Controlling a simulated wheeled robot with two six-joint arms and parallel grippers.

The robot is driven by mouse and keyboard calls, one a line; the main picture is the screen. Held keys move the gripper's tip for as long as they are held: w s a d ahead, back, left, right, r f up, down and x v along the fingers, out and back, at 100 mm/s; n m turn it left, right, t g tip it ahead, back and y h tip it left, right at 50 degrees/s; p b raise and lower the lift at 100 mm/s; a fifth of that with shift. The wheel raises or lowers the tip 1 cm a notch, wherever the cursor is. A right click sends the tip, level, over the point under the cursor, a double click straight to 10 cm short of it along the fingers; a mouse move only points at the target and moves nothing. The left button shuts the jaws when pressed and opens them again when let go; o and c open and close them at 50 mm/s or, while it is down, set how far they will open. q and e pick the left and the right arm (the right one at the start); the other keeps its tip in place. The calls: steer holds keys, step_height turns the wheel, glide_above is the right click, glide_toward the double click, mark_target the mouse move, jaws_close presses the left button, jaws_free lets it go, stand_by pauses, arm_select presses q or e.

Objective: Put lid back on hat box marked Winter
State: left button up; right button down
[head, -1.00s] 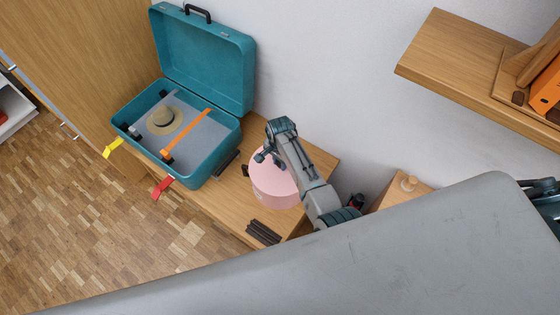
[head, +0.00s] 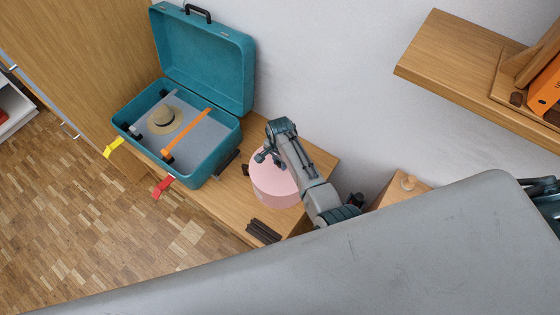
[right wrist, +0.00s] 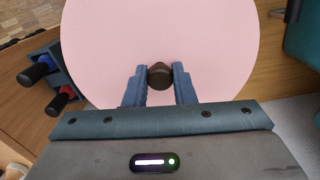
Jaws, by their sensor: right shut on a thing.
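The pink hat box (head: 280,198) stands on the wooden bench, right of the teal suitcase. Its round pink top, the lid (right wrist: 100,40), fills much of the right wrist view and has a dark knob (right wrist: 160,76) at its centre. My right gripper (right wrist: 160,72) is shut on this knob, one finger on each side. In the head view the gripper and forearm cover part of the lid. I cannot tell whether the lid rests on the box or hangs slightly above it. No Winter marking can be read. My left gripper is not in view.
An open teal suitcase (head: 215,165) holding a straw hat (head: 163,119) stands left of the box. Dark slats (head: 264,231) lie at the bench's front edge. A wooden shelf (head: 460,95) juts out upper right. A large grey surface (head: 350,260) fills the foreground.

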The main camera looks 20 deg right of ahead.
stand_by(0.6)
stand_by(0.3)
steer(key=c, duration=0.6)
jaws_free()
steer(key=shift+c, duration=0.2)
steer(key=shift+p, duration=0.3)
steer(key=shift+r+p, duration=3.5)
steer(key=shift+p, duration=0.25)
jaws_close()
